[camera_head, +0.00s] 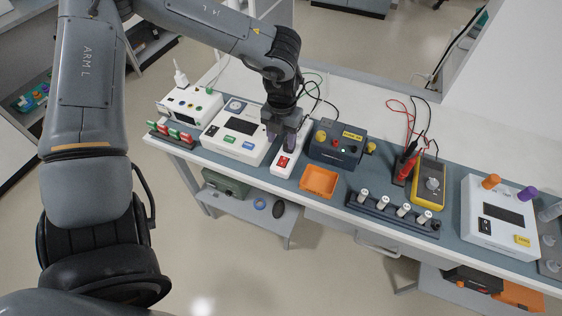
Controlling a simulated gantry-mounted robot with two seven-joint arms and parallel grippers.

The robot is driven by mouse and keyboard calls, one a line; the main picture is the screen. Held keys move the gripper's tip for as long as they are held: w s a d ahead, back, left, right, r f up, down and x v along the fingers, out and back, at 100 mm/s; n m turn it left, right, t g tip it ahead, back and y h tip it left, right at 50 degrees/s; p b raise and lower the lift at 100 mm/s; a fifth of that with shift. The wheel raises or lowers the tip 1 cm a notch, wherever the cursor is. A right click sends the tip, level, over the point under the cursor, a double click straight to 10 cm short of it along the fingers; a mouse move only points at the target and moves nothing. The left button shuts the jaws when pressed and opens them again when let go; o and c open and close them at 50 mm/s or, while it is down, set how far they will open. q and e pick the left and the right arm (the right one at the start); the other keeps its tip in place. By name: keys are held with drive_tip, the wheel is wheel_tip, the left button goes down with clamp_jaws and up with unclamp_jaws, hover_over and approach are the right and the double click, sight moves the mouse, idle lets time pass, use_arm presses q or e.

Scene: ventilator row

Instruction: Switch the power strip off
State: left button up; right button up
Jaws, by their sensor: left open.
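The power strip (301,148) is a long white bar lying on the bench's blue-grey mat. Its red switch (283,162) shows at the near end; whether it is on or off is too small to tell. My left gripper (280,143) is open, pointing down over the strip just behind the red switch. Its fingers and wrist hide part of the strip, and I cannot tell whether they touch it. My right gripper is not in view.
A white device with a screen (229,143) stands close left of the strip. A dark blue supply box (338,144) and an orange tray (319,182) are close on the right. A vial rack (392,212), a yellow meter (428,184) and a white analyser (497,219) stand further right.

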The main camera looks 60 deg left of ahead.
sight(281, 164)
use_arm(q)
wheel_tip(281, 164, down, 10)
drive_tip(key=shift+f, duration=0.1)
idle(0.4)
